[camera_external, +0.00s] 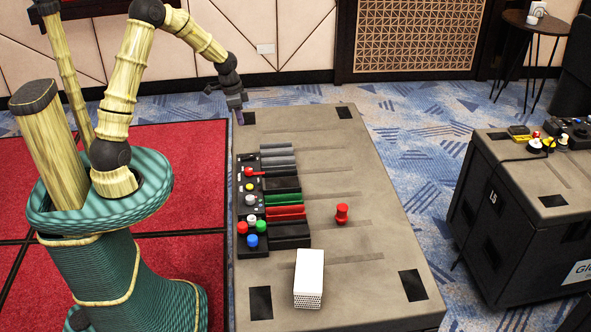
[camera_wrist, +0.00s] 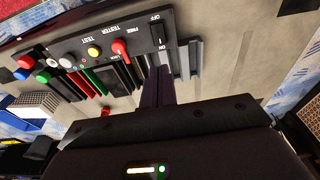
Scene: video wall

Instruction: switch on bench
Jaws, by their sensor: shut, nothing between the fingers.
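The bench (camera_external: 375,235) is a grey-brown-topped box with a black control panel along its left side. In the wrist view the panel (camera_wrist: 75,47) carries OFF and ON labels around a dark switch (camera_wrist: 160,32) at its end, a red selector knob (camera_wrist: 119,47) and a yellow button (camera_wrist: 94,51). The red knob (camera_external: 253,174) also shows in the external view. My gripper (camera_external: 240,118) is shut and empty above the bench's far left corner, beyond the panel's far end. In the wrist view my fingers (camera_wrist: 157,88) point toward the OFF/ON end; contact cannot be told.
Red, green, blue and white buttons and several coloured bars (camera_external: 285,212) line the bench's left part. A white block (camera_external: 308,278) and a red piece (camera_external: 342,213) stand on the top. Its right side is mostly clear. A second bench (camera_external: 510,200) stands at right.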

